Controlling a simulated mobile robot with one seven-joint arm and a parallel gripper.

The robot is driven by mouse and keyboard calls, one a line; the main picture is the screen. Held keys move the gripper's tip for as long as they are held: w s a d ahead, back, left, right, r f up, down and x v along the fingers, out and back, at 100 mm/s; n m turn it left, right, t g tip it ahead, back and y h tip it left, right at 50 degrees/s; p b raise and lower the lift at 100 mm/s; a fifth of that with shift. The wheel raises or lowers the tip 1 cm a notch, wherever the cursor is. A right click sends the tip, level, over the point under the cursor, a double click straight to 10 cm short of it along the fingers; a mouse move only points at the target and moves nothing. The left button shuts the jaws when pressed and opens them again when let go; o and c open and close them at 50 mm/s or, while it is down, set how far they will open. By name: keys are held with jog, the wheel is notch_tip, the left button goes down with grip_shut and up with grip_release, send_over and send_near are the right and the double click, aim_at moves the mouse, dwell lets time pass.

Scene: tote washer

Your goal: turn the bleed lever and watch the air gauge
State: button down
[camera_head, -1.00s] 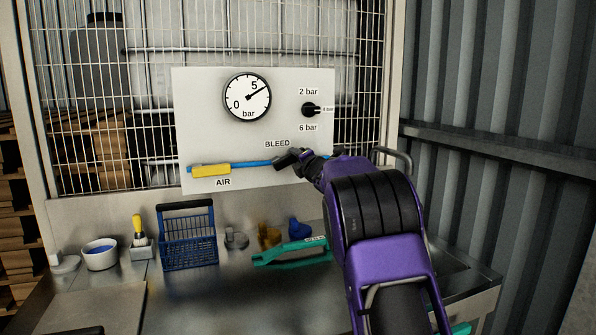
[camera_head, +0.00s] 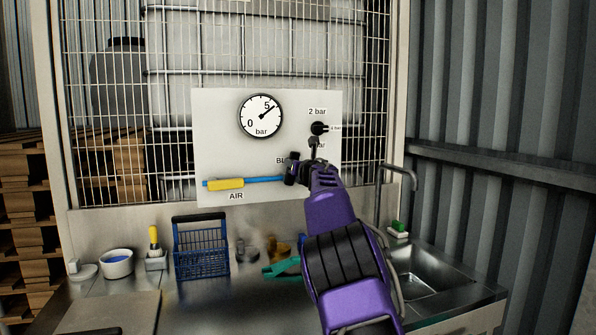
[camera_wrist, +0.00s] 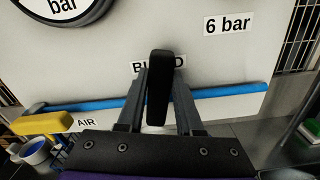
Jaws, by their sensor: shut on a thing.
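The bleed lever (camera_wrist: 158,92) is a black bar standing upright in the wrist view, over the BLEED label and in front of the blue pipe (camera_wrist: 225,91). My gripper (camera_wrist: 159,72) has one finger on each side of it and is shut on it. In the head view my gripper (camera_head: 303,160) is at the panel (camera_head: 215,130), hiding part of the BLEED label and most of the lever. The air gauge (camera_head: 261,116) is round and white, with its needle pointing up and right beside the 5. Only its lower edge (camera_wrist: 85,15) shows in the wrist view.
A yellow AIR handle (camera_head: 225,184) lies along the pipe on the left. A black selector knob (camera_head: 319,128) sits above my gripper. A blue basket (camera_head: 201,250), a white bowl (camera_head: 117,263) and a teal tool (camera_head: 281,269) are on the counter. A sink (camera_head: 415,282) is right.

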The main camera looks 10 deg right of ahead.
jog(key=shift+s+a+n+b, duration=0.15)
jog(key=shift+a+n+b, duration=0.45)
jog(key=shift+n, duration=0.7)
jog(key=shift+a+r, duration=0.1)
jog(key=c, duration=0.6)
grip_release()
jog(key=shift+o, duration=0.2)
jog(key=shift+s, duration=0.15)
jog(key=s+d, duration=0.3)
jog(key=s, duration=1.3)
jog(key=shift+s+d, duration=0.2)
jog(key=shift+s, duration=0.2)
